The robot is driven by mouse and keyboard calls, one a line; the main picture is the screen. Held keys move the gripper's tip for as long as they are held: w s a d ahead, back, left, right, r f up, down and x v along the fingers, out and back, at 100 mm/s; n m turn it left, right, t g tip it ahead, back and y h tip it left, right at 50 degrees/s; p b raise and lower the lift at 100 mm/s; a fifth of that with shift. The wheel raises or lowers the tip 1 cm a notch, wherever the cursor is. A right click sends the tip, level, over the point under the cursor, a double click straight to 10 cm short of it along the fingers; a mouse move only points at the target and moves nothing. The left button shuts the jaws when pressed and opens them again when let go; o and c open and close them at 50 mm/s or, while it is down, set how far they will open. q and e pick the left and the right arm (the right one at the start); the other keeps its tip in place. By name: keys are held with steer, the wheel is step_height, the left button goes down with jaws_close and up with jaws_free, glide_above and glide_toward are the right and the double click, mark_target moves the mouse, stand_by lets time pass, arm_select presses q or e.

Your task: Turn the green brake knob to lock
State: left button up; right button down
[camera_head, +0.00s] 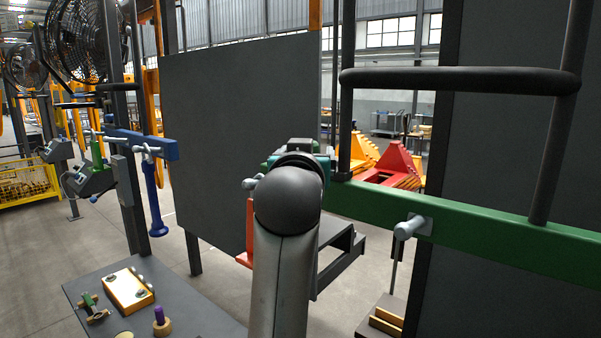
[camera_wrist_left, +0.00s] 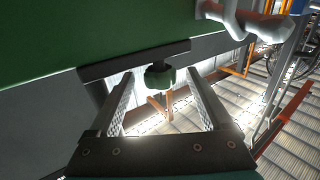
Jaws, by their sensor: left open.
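The green brake knob (camera_wrist_left: 160,76) shows in the left wrist view, below a dark strip at the edge of a large green surface (camera_wrist_left: 60,35). My left gripper (camera_wrist_left: 158,88) is open, one finger on each side of the knob. Gaps show between the knob and both fingers. Whether the knob is fully between the fingertips or just past them I cannot tell. In the head view my own arm link covers the middle, so I cannot make out the knob or the fingers there. My right gripper is in neither view.
A green beam (camera_head: 480,235) with a grey handle (camera_head: 412,227) crosses the right side. A black tube frame (camera_head: 460,81) rises above it. A dark panel (camera_head: 240,120) stands behind. A low grey table (camera_head: 190,305) holds small parts at the lower left.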

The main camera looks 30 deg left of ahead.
arm_select(q)
steer(key=b+v, duration=1)
steer(key=v, duration=0.2)
steer(key=shift+s+d+b, duration=0.2)
steer(key=shift+s+b, duration=0.1)
steer(key=shift+b, duration=0.05)
steer(key=shift+f, duration=0.1)
stand_by(0.3)
